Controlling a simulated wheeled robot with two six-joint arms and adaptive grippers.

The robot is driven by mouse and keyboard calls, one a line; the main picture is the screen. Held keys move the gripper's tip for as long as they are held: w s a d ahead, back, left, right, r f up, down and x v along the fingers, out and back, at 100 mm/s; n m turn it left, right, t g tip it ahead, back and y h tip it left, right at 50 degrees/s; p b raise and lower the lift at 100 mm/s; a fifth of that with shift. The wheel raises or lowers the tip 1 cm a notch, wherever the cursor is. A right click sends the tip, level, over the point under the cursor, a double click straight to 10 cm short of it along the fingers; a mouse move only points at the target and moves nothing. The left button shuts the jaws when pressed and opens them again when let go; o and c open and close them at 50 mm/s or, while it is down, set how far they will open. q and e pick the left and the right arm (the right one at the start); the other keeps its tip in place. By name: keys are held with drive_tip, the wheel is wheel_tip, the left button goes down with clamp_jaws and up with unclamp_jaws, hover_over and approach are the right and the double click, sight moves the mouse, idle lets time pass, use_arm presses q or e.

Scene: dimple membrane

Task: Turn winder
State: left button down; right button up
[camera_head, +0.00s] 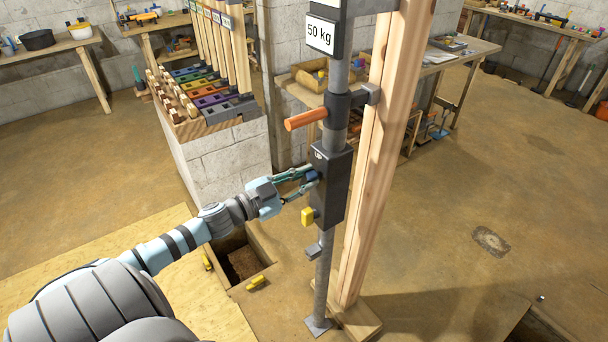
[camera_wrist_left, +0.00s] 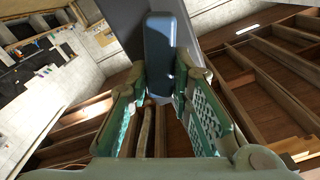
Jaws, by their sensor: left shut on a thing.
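A black box (camera_head: 333,190) is mounted on an upright grey metal pole (camera_head: 322,270). A small blue knob (camera_head: 311,176) on the box's left side looks like the winder; it also shows as a rounded blue-grey bar (camera_wrist_left: 168,58) in the left wrist view. My left gripper (camera_head: 304,181) reaches in from the left and is shut on this blue knob, with a finger on each side of it. The fingers hide part of the knob. In the left wrist view my left gripper's fingers (camera_wrist_left: 170,95) show teal pads. My right gripper is in neither view.
A yellow knob (camera_head: 307,216) sits just below my left gripper, and an orange handle (camera_head: 306,119) sticks out above it. A wooden post (camera_head: 375,160) stands right behind the pole. An open floor pit (camera_head: 238,262) lies below my arm. Tool racks and benches stand behind.

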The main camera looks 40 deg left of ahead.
use_arm(q)
drive_tip(key=m, duration=0.2)
drive_tip(key=m+p, duration=0.1)
drive_tip(key=shift+d+f+m, duration=0.1)
drive_tip(key=shift+d+m, duration=0.1)
drive_tip(key=shift+m, duration=0.2)
drive_tip(key=shift+s+d+f+m+p, duration=0.1)
drive_tip(key=shift+f+m+p, duration=0.05)
drive_tip(key=shift+m, duration=0.65)
drive_tip(key=shift+s+d+f+m+p, duration=0.1)
drive_tip(key=shift+f+m+p, duration=0.05)
drive_tip(key=shift+m, duration=0.65)
drive_tip(key=c, duration=1.5)
unclamp_jaws()
drive_tip(key=shift+o, duration=0.3)
drive_tip(key=v, duration=1.2)
